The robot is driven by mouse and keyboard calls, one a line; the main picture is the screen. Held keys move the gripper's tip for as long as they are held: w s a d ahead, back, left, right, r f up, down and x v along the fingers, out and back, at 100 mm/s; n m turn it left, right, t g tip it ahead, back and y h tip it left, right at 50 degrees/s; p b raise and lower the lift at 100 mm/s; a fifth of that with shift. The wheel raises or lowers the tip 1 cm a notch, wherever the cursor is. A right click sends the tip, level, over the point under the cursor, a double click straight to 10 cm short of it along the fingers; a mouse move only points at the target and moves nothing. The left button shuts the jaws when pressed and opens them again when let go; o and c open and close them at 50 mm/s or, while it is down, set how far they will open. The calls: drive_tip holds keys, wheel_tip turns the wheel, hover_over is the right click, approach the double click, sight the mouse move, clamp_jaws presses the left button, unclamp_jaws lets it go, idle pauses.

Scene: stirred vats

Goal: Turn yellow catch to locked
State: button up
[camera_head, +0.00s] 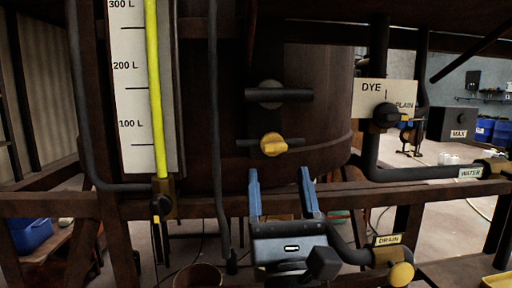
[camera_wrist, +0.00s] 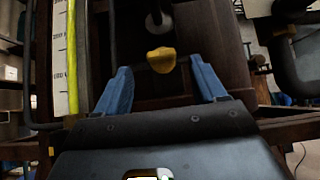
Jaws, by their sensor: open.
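The yellow catch (camera_head: 273,144) sits on the front of the dark vat (camera_head: 210,100), on a thin horizontal bar below a dark round-hubbed handle (camera_head: 270,95). My gripper (camera_head: 280,178) is open and empty, its two blue fingers pointing up just below the catch. In the wrist view the yellow catch (camera_wrist: 161,60) lies ahead of the gap between the blue fingers of my gripper (camera_wrist: 160,80), apart from both. No locked marking is legible near the catch.
A level gauge (camera_head: 130,100) with a yellow tube stands left. A DYE/PLAIN sign (camera_head: 398,92) with a dark knob, a WATER pipe (camera_head: 425,172) and a DRAIN valve (camera_head: 400,274) are right. A wooden beam (camera_head: 365,192) crosses below the vat.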

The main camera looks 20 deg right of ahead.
sight(275, 153)
drive_tip(key=p+x, duration=0.3)
drive_tip(key=x, duration=0.4)
drive_tip(key=shift+w+r, duration=0.1)
drive_tip(key=shift+r, duration=0.05)
drive_tip(key=shift+c, duration=0.4)
drive_tip(key=c, duration=0.9)
